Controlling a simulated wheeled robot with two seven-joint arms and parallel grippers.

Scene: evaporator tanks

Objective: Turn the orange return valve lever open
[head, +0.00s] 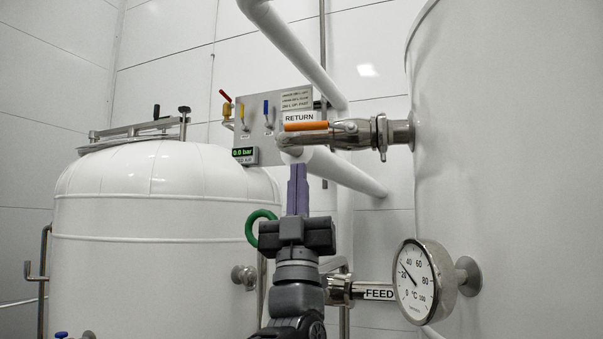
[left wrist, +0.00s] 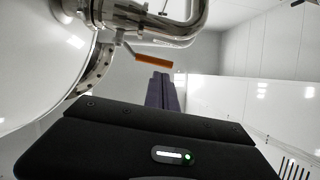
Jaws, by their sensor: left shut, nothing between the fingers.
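The orange return valve lever (head: 306,126) shows in the head view under the RETURN label (head: 300,117). It points left from the steel valve and pipe (head: 355,133) on the right-hand tank. It also shows in the left wrist view (left wrist: 154,61), just beyond and left of my fingertips. My left gripper (head: 298,168) points up from below, its purple fingers shut with nothing between them. In the head view the fingertips appear below the lever, with a gap between. In the left wrist view the fingers (left wrist: 163,76) are together. My right gripper is in neither view.
A large white tank (head: 510,150) stands right, with a temperature dial (head: 418,281) and a FEED pipe (head: 378,293) low down. A smaller white tank (head: 150,205) stands left. A panel (head: 262,108) with coloured levers is behind. A green ring handle (head: 251,228) shows left of my gripper.

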